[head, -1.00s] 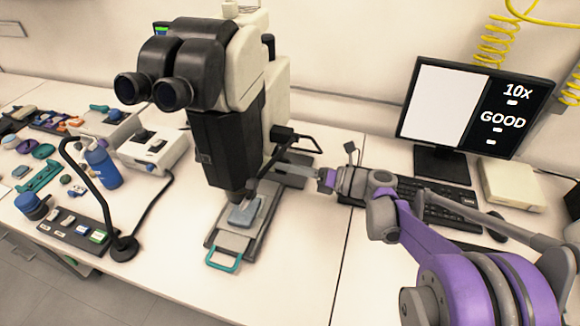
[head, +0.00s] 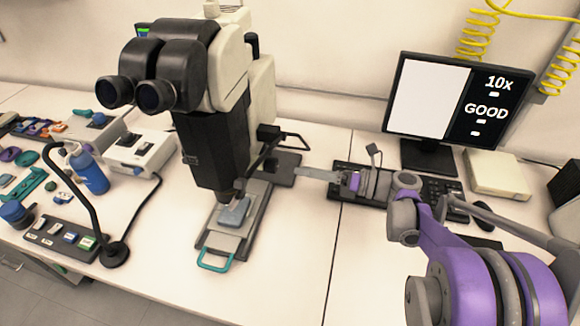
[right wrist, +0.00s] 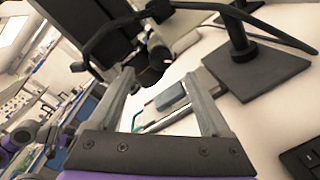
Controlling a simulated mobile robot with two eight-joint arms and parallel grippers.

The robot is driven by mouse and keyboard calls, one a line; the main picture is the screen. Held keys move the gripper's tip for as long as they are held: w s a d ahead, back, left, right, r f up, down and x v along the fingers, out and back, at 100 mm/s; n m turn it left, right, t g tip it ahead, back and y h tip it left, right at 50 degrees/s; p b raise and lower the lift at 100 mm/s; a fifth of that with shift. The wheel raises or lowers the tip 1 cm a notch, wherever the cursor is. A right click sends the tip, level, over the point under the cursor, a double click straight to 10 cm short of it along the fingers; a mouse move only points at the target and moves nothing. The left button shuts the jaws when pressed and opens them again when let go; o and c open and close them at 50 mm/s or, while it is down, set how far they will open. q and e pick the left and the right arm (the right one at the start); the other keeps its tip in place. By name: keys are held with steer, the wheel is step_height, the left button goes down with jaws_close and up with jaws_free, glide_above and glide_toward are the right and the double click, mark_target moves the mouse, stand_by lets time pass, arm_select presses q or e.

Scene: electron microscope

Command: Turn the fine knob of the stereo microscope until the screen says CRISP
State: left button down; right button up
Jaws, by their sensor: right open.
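The stereo microscope (head: 213,140) stands left of centre in the head view, black and cream, with twin eyepieces and a sample block (head: 235,212) on its stage under the objective. Its dark body also shows in the right wrist view (right wrist: 95,35). I cannot make out the fine knob clearly in either view. The screen (head: 430,95) reads "10x" and "GOOD" beside a white panel. My right gripper (head: 300,173) is open and apart from the microscope, to its right. In the right wrist view its two fingers (right wrist: 163,95) are spread with nothing held between them.
A keyboard (head: 440,190) and mouse lie beneath and beside my right arm. A black lamp (head: 113,250), blue bottle (head: 91,172) and white box (head: 140,150) stand left of the microscope.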

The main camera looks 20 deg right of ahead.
steer(key=v, duration=0.2)
steer(key=shift+s+d, duration=0.2)
steer(key=shift+d, duration=0.05)
stand_by(1.7)
